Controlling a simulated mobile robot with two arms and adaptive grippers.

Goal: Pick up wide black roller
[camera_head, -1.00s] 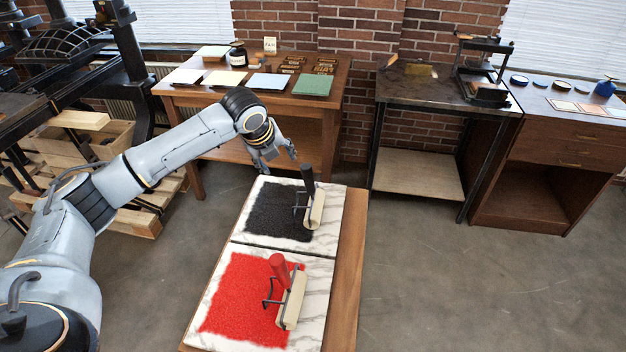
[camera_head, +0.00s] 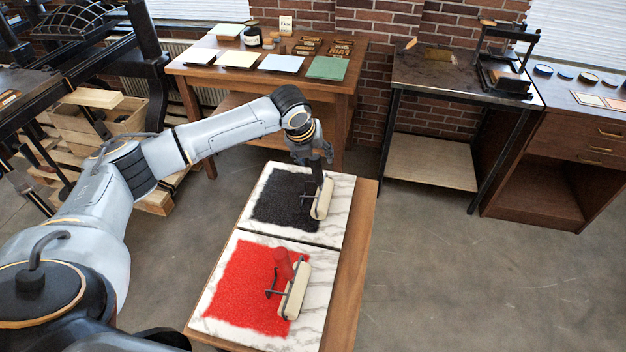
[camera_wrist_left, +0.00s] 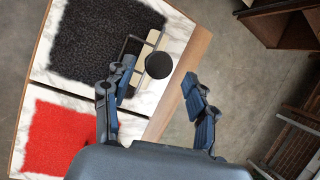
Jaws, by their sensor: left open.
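The wide black roller, with a black handle and a cream roll (camera_head: 322,199), stands on the far marble slab beside the black ink patch (camera_head: 283,199). In the left wrist view its round black handle end (camera_wrist_left: 158,65) shows between and just beyond my fingers. My left gripper (camera_head: 319,158) is open above the handle; in the left wrist view the gripper (camera_wrist_left: 152,100) has its fingers apart with nothing between the tips. A red-handled roller (camera_head: 295,290) stands on the near slab by the red ink patch (camera_head: 245,285). My right gripper is not in view.
The slabs lie on a narrow wooden table (camera_head: 350,280). Behind it a wooden table (camera_head: 345,98) holds papers, a jar and type blocks. A metal stand (camera_head: 430,78) with a small press is at the back right. Floor to the right is clear.

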